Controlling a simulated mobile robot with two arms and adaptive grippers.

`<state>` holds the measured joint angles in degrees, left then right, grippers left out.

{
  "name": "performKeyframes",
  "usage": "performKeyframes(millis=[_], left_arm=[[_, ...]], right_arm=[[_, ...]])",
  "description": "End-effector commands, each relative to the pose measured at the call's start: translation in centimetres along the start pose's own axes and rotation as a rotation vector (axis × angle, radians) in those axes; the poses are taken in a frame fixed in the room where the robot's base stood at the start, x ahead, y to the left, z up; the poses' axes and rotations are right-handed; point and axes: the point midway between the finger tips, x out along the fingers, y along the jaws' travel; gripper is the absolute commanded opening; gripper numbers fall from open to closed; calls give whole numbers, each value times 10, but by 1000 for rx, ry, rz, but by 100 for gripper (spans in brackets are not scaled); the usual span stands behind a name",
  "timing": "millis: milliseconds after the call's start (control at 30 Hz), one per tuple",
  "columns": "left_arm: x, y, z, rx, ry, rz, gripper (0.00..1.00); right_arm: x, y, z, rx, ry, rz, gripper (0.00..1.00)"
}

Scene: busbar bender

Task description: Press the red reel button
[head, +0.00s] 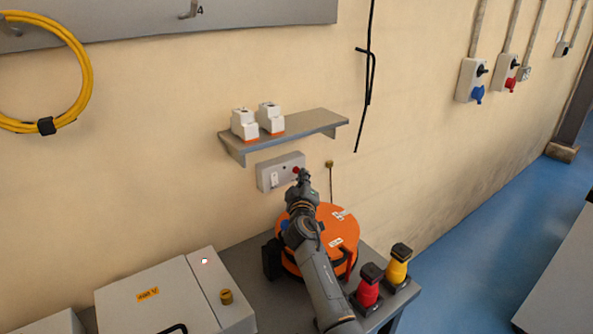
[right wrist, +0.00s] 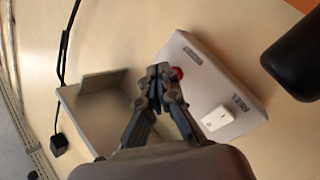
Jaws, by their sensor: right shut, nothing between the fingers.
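The red reel button (head: 296,170) is on the right part of a light grey wall box (head: 270,178) below a shelf. In the right wrist view the red button (right wrist: 178,73) shows just right of the fingertips, partly hidden by them. The box (right wrist: 225,90) carries the label REEL and a white rocker switch (right wrist: 217,118). My right gripper (head: 303,173) is shut and empty, with its tips at the button; it also shows in the right wrist view (right wrist: 158,75). I cannot tell whether the tips touch the button. My left gripper is not in view.
A grey shelf (head: 310,128) with two white-orange devices (head: 257,121) is above the box. An orange reel (head: 341,226) sits on the bench below my right arm. Red (head: 368,289) and yellow (head: 398,266) tools stand at right. A thin cord hangs beside the box.

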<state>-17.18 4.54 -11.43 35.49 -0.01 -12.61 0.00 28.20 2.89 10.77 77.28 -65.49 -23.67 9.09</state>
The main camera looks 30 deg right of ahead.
Motion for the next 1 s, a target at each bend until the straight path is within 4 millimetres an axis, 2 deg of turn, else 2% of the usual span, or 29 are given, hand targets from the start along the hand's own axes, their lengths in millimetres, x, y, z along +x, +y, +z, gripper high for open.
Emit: performKeyframes(millis=[233, 700, 1000], left_arm=[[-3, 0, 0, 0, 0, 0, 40], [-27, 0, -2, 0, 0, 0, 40], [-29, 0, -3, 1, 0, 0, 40]], right_arm=[[-3, 2, 1, 0, -1, 0, 0], [-40, 22, 21, -1, -1, 0, 0], [-48, 26, 26, 0, 0, 1, 0]])
